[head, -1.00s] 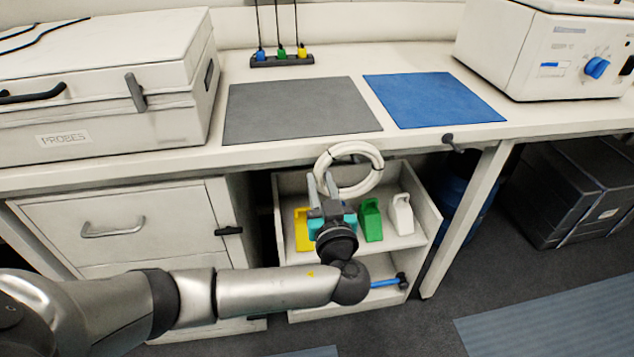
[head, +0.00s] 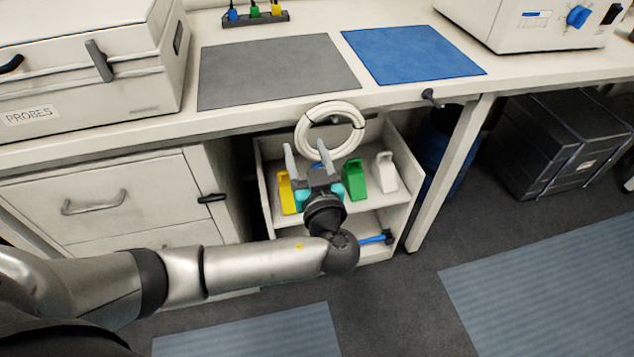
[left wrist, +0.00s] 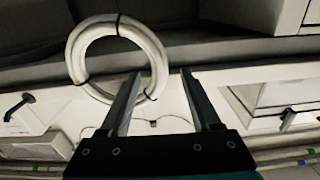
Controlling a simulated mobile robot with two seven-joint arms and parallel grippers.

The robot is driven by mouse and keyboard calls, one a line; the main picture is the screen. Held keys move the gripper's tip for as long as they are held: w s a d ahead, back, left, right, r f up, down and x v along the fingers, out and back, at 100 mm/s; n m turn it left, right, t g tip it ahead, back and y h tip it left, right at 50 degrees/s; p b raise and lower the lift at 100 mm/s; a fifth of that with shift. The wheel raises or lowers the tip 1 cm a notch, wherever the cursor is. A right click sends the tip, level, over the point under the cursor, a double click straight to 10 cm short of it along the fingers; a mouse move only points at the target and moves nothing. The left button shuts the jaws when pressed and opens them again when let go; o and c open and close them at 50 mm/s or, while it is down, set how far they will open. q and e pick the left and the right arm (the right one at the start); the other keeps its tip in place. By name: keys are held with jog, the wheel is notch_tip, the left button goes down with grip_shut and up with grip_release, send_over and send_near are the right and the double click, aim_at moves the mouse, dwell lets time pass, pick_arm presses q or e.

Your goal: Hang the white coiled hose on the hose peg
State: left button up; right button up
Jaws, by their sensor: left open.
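The white coiled hose (head: 359,130) is an upright ring with dark ties, in front of the bench's front edge. It also shows in the left wrist view (left wrist: 75,58). Something small and dark shows inside its top, but I cannot tell whether it is a peg bearing the hose. A dark peg (head: 430,97) sticks out of the bench edge to the right, with nothing on it. My left gripper (head: 306,146) is open and empty at the ring's lower left. One finger overlaps the ring in both views; contact is unclear. My right gripper is not in view.
Below the hose, a shelf unit (head: 264,190) holds yellow, green (head: 355,182) and white (head: 385,172) containers. A drawer cabinet (head: 130,195) stands left. The grey mat (head: 275,70) and blue mat (head: 412,52) on the bench are bare. Dark cases (head: 560,145) stand right.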

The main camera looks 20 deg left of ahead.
pick_arm(q)
jog(key=p+v, duration=0.1)
jog(key=v, duration=1.2)
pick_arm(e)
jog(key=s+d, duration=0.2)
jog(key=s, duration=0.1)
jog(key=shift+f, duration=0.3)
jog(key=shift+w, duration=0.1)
